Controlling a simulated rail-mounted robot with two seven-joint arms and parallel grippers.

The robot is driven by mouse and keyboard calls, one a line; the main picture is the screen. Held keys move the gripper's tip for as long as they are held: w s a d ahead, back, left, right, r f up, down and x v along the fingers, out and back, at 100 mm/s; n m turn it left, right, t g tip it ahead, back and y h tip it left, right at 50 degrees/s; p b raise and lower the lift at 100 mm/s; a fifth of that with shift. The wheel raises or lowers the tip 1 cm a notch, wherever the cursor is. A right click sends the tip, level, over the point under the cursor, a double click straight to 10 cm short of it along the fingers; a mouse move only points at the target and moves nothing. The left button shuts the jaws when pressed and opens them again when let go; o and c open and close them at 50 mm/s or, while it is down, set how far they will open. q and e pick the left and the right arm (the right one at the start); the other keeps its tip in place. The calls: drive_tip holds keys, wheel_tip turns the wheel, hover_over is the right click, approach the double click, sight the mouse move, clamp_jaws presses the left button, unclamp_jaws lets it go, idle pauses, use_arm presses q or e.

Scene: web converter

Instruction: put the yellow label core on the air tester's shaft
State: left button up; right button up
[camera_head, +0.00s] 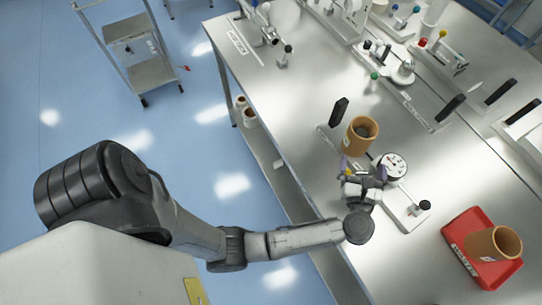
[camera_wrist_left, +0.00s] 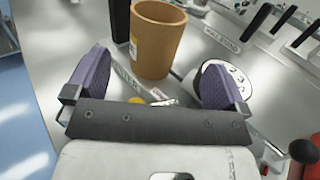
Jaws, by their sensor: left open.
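A tan, open-topped core (camera_head: 361,136) stands upright near the front edge of the bench. The left wrist view shows the same core (camera_wrist_left: 157,40) with a yellow label patch on its side. My left gripper (camera_head: 364,169) is open, its purple fingers spread, just in front of this core. The wrist view shows the fingers (camera_wrist_left: 157,82) apart, with the core beyond them and not gripped. A round white dial gauge (camera_head: 392,166) is right beside the gripper. I cannot tell whether a shaft is inside the core. My right gripper is not in view.
A second tan core (camera_head: 493,243), with a whitish label, is in a red tray (camera_head: 474,264) at right. A black upright post (camera_head: 339,112) stands close left of the first core. A black-knobbed lever (camera_head: 424,205) is near the gauge.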

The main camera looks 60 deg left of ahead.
use_arm(q)
wheel_tip(320, 180, up, 5)
drive_tip(key=s+d+m+t+h, duration=0.25)
drive_tip(key=m+t+h, duration=0.65)
drive_tip(key=m, duration=0.7)
drive_tip(key=s+d+f+m+g+h, duration=0.2)
drive_tip(key=s+d+f+m+h, duration=0.15)
drive_tip(key=m+h, duration=0.45)
drive_tip(key=s+d+f+m+g+h, duration=0.2)
drive_tip(key=s+m+h, duration=0.2)
drive_tip(key=m, duration=0.8)
drive_tip(key=s+a+f+m+g+y, duration=0.2)
drive_tip(key=s+a+f+m+g, duration=0.1)
drive_tip(key=s, duration=0.3)
drive_tip(key=s+a+f+m+g+y, duration=0.2)
drive_tip(key=s+a+f+m+g, duration=0.1)
drive_tip(key=s+a+m+g, duration=0.2)
drive_tip(key=s+a+f+m+g+y, duration=0.3)
drive_tip(key=s+a+m+g, duration=0.1)
drive_tip(key=s, duration=0.5)
drive_tip(key=shift+f+g, duration=0.3)
drive_tip(key=shift+g, duration=0.2)
